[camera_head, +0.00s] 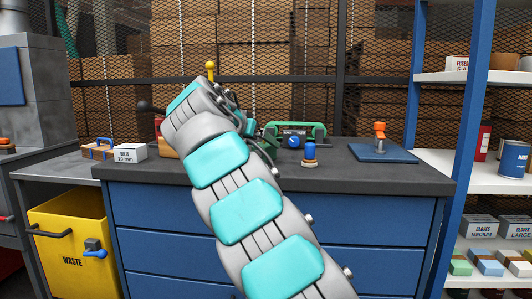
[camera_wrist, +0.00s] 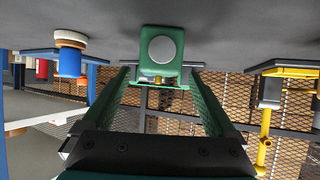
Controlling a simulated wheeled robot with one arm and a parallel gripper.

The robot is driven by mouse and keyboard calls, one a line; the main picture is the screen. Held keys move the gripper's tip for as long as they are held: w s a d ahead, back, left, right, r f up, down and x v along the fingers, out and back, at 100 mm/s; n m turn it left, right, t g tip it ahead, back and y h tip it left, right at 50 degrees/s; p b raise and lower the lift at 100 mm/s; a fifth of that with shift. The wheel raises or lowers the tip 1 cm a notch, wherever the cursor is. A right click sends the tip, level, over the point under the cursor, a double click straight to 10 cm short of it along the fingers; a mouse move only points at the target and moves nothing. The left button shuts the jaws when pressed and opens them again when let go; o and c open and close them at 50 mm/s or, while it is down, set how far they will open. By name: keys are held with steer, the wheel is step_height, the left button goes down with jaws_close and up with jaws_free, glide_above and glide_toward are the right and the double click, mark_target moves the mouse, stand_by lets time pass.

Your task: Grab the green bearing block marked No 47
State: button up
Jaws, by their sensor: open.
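In the wrist view, which is upside down, a green block (camera_wrist: 162,62) with a round grey face sits on the dark bench top. It lies ahead of my gripper (camera_wrist: 160,78), roughly centred between the two green fingers. The fingers are spread and nothing is clasped between them. I cannot tell how much gap is left between fingertips and block. No number 47 is readable on it.
A blue piece with a brown base (camera_head: 310,152) stands right of the arm, before a green frame (camera_head: 318,131). An orange-topped piece (camera_head: 379,135) stands on a blue plate. A yellow-knobbed lever (camera_head: 210,68) rises behind the arm. The bench's front right (camera_head: 400,178) is clear.

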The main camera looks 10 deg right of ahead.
mark_target(265, 143)
steer(key=shift+x, duration=2.7)
steer(key=shift+d+r, duration=0.1)
steer(key=shift+r, duration=0.05)
jaws_close()
steer(key=shift+p, duration=0.3)
